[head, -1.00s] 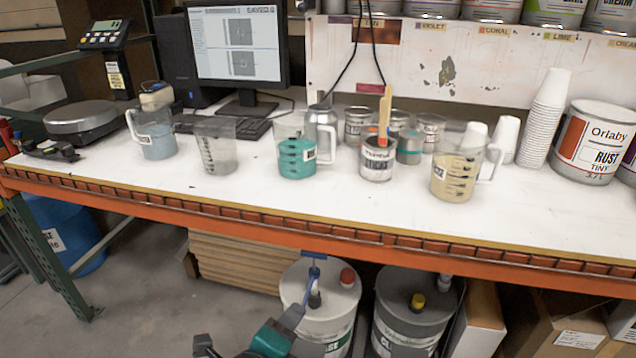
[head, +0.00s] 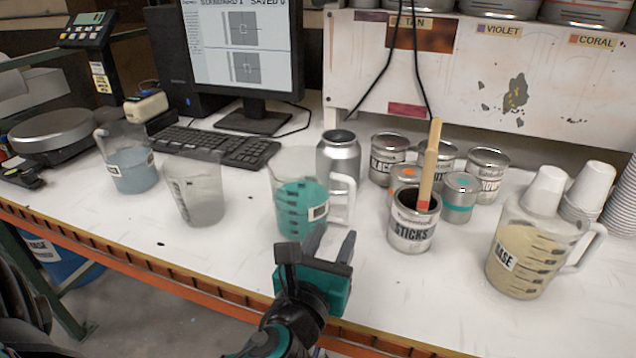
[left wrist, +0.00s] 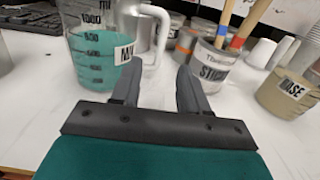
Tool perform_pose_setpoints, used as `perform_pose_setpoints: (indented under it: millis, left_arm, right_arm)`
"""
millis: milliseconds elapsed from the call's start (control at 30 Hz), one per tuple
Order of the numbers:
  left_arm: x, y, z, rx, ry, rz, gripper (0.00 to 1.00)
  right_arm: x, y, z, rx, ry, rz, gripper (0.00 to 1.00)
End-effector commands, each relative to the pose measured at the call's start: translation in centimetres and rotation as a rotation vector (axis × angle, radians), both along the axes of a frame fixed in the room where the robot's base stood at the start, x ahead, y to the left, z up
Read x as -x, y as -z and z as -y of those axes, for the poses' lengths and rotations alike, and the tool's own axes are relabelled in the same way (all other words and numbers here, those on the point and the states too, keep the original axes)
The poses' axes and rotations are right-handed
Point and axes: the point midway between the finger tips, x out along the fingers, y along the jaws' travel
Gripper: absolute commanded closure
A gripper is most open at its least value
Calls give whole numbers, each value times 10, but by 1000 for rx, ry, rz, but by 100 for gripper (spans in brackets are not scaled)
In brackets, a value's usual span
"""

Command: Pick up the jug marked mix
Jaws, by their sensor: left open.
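My left gripper (head: 332,245) is open and empty, in front of and slightly right of the jug, near the bench's front edge. In the left wrist view its fingers (left wrist: 158,85) point toward the space around and right of the jug's handle. They appear apart from the handle. My right gripper is not in view.
A sticks can (head: 414,232) stands right of the jug, with the base jug (head: 527,258) farther right. A grey jug (head: 195,190) and a blue-liquid jug (head: 131,168) stand left. A silver canister (head: 340,160) is close behind. Bench space in front is clear.

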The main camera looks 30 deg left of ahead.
Motion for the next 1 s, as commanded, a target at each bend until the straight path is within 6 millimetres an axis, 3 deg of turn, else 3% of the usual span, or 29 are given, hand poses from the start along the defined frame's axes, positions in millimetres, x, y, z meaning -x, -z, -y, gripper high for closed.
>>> perform_pose_setpoints:
  millis: [167, 433, 667, 1000]
  left_arm:
    - [-15, -3, -4, -19, -3, 4, 56]
    - [-62, -3, -16, -17, -4, 4, 56]
    - [-78, -2, -20, -13, -2, 3, 56]
    - [-122, -3, -29, -12, -2, 1, 56]
  right_arm:
    - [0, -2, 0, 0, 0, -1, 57]
    - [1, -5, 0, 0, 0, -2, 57]
    - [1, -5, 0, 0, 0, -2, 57]
    - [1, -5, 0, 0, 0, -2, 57]
